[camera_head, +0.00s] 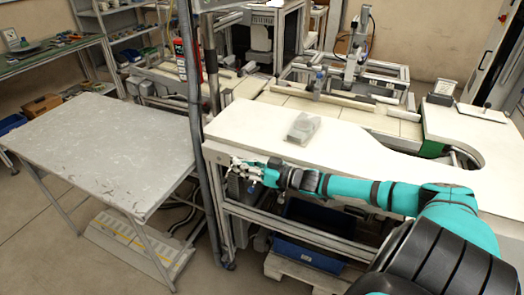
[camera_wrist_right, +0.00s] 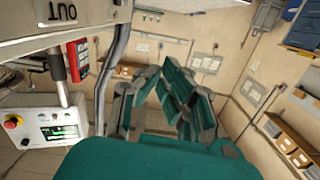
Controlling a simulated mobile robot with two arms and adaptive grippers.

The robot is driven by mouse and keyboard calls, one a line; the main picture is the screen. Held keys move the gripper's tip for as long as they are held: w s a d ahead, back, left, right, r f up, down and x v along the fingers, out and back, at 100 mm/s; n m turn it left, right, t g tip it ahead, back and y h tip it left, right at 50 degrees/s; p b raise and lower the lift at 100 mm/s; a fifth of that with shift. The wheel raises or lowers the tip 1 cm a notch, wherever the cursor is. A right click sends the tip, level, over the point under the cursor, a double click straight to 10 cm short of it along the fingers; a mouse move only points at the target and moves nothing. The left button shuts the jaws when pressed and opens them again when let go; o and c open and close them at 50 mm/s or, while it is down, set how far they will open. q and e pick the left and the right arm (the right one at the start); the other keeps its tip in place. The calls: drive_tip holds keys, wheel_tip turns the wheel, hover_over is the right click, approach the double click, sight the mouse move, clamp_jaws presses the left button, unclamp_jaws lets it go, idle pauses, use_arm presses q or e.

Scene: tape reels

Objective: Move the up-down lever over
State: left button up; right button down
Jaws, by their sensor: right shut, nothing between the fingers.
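My right gripper (camera_head: 258,174) is at the front left corner of the white bench (camera_head: 245,120), in front of its edge, beside the grey upright post. It is shut with nothing in it. In the right wrist view its dark green and grey fingers (camera_wrist_right: 175,95) fill the middle of the picture. I cannot surely tell the up-down lever in either view. A control box (camera_wrist_right: 50,130) with a red knob and a green-lit display shows at the left of the right wrist view. My left gripper is not in view.
A clear block (camera_head: 302,128) lies on the bench. The grey post (camera_head: 192,100) rises left of the gripper. A bare grey table (camera_head: 110,145) stands further left. A blue crate (camera_head: 305,255) is under the bench. A red box (camera_wrist_right: 77,60) hangs above the control box.

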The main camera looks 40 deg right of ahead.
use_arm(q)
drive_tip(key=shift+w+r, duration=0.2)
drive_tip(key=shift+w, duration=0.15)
use_arm(e)
drive_tip(key=shift+v, duration=3)
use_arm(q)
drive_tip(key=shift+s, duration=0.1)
